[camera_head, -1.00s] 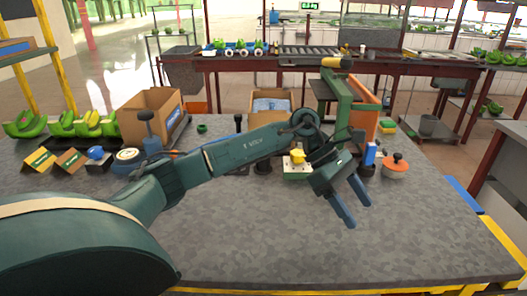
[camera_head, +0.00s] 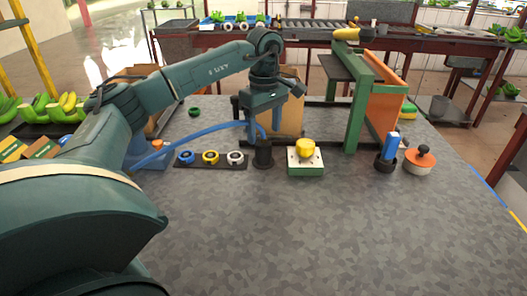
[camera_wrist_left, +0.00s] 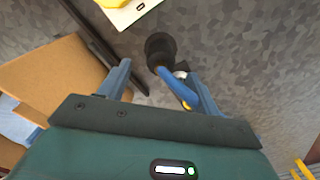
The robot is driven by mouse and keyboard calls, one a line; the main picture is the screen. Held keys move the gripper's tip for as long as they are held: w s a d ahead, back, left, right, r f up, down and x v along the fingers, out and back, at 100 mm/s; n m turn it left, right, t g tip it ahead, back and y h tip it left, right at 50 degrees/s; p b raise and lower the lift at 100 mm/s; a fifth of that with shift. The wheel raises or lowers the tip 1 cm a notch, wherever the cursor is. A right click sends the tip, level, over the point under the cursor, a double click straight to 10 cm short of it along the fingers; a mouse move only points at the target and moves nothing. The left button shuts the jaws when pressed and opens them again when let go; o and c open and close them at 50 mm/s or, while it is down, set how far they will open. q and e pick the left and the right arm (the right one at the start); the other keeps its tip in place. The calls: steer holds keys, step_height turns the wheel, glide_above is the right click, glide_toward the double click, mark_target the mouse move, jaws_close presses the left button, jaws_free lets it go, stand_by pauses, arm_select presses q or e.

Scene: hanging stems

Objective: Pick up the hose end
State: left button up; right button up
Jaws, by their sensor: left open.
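My left gripper (camera_head: 264,133) points down over a black round holder (camera_head: 263,154), its fingers apart. A blue hose (camera_head: 205,132) arcs from the left across the table to behind the gripper. In the left wrist view the open fingers (camera_wrist_left: 160,85) show with the black holder (camera_wrist_left: 160,48) just beyond them. A blue piece, apparently the hose end (camera_wrist_left: 172,84), runs from the holder toward the right finger, with a yellow mark beside it. It lies between the fingers, nearer the right one. Whether a finger touches it I cannot tell. My right gripper is not in view.
Left of the holder is a dark strip with blue, yellow and white rings (camera_head: 211,165). Right of it are a yellow-knobbed box (camera_head: 305,160), a green-and-orange stand (camera_head: 358,110) and an orange-lidded pot (camera_head: 419,160). A cardboard box (camera_head: 290,110) stands behind. The front table is clear.

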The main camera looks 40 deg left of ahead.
mark_target(264, 142)
arm_select(q)
steer(key=shift+s+f, duration=0.1)
steer(key=shift+f, duration=3.35)
steer(key=shift+c, duration=0.4)
steer(key=c, duration=1.1)
